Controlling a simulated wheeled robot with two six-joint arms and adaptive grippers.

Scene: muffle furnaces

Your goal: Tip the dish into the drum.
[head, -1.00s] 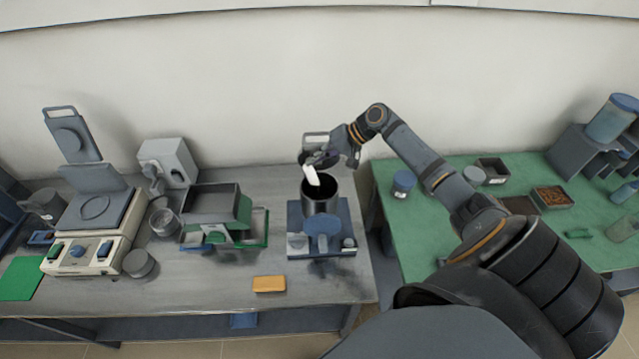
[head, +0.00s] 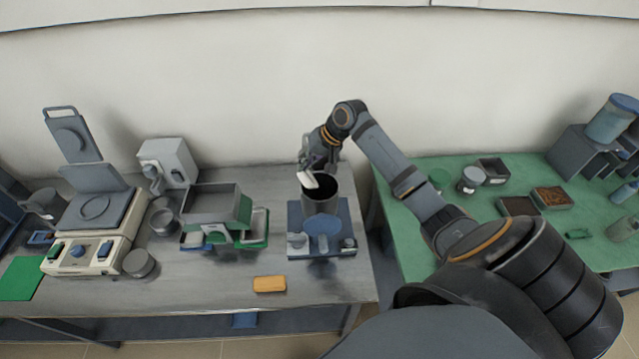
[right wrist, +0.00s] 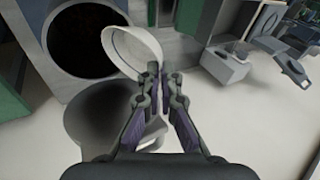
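The drum (head: 320,203) is a dark, open-topped cylinder on a blue-grey stand (head: 343,212) near the right end of the grey bench. The right wrist view looks into its dark round mouth (right wrist: 95,32). My right gripper (head: 310,168) is at the drum's back left rim, shut on a small white dish (head: 308,181). The dish is tilted over the drum's mouth. In the right wrist view, the fingertips (right wrist: 162,80) pinch the edge of the dish (right wrist: 137,44), which looks empty. My left gripper is not in view.
A grey box on a green-and-grey frame (head: 212,203) stands left of the drum. A balance-like device (head: 92,235) is farther left. An orange block (head: 269,284) lies in front. A green table (head: 420,255) with jars and trays is right, under my arm.

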